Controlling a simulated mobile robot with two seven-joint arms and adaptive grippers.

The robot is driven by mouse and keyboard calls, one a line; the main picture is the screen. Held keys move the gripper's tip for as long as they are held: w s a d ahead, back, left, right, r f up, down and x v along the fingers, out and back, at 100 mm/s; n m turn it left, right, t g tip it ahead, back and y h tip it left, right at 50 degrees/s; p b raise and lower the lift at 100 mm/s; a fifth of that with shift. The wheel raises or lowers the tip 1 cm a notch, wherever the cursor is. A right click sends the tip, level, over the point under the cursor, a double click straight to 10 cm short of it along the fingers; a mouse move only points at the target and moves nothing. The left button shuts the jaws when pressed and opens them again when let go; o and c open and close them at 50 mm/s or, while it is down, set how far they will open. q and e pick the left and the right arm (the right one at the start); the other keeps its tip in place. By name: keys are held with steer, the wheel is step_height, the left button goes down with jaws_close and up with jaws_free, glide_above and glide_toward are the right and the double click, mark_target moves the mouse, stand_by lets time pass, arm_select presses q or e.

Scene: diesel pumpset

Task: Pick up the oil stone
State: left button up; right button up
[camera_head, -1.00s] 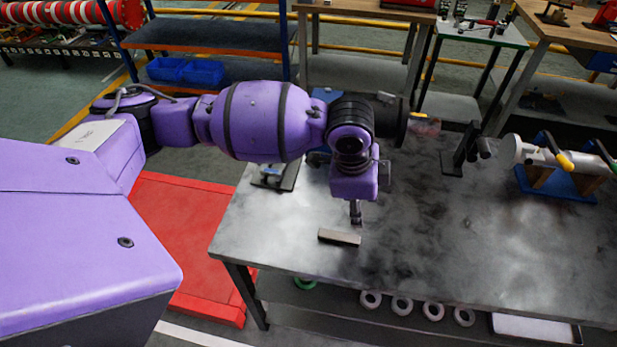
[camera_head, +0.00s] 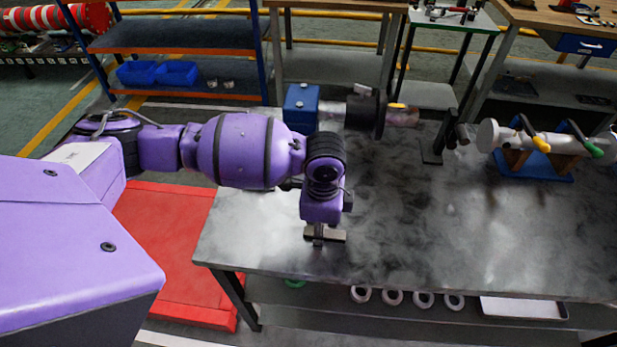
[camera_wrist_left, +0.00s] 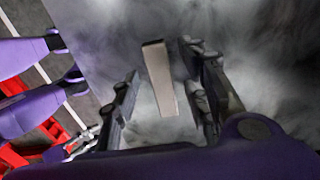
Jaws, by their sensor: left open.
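The oil stone (camera_head: 337,236) is a small grey-beige bar lying on the dark metal table (camera_head: 420,230), near its front left part. My left gripper (camera_head: 318,238) is right over it, pointing down, and hides part of it in the head view. In the left wrist view the oil stone (camera_wrist_left: 160,78) lies lengthwise between the two fingers of the open left gripper (camera_wrist_left: 160,90). Gaps show on both sides of the stone, with the right finger nearer. My right gripper is not in view.
A dark stand (camera_head: 434,148) and a pale cylinder on a blue cradle (camera_head: 535,165) occupy the table's back right. A blue block (camera_head: 301,106) stands behind my arm. Several rings (camera_head: 393,297) and a white tray (camera_head: 523,308) lie on the lower shelf. The table's middle is clear.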

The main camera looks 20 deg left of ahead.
arm_select(q)
steer(key=shift+w+r, duration=0.1)
steer(key=shift+r, duration=0.05)
steer(key=shift+c, duration=1.9)
jaws_close()
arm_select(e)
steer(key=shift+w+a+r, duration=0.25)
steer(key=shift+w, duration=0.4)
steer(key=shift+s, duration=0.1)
